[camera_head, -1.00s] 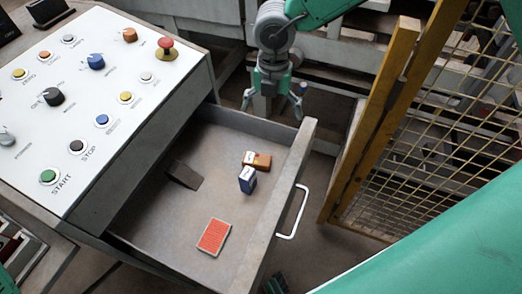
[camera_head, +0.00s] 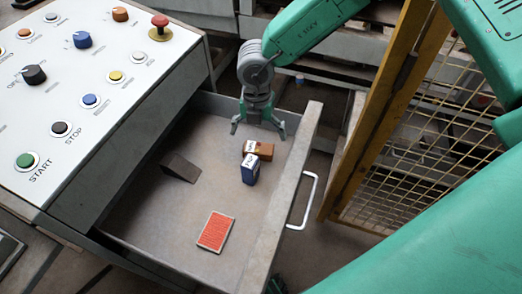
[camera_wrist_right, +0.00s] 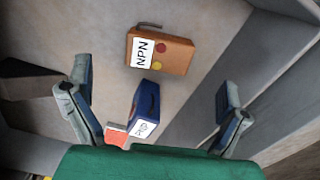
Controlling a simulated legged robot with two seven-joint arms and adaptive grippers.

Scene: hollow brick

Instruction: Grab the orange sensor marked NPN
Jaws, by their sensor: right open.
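The orange sensor (camera_head: 264,150) lies in the open drawer near its far right part. In the right wrist view the orange sensor (camera_wrist_right: 163,52) shows a white NPN label, a red dot and a yellow dot. A blue sensor (camera_head: 250,170) stands right beside it; in the wrist view the blue sensor (camera_wrist_right: 146,108) has a white label, partly cut off by my gripper body. My right gripper (camera_head: 259,133) is open and empty at the drawer's far end, just beyond the orange sensor. Its spread fingers (camera_wrist_right: 158,118) frame the blue sensor in the wrist view. My left gripper is not visible.
The drawer (camera_head: 285,205) has raised walls and a white handle (camera_head: 304,203). A dark wedge (camera_head: 181,167) and a red card-like box (camera_head: 215,232) lie inside. A control panel (camera_head: 75,95) stands left, and a yellow mesh fence (camera_head: 375,130) stands right.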

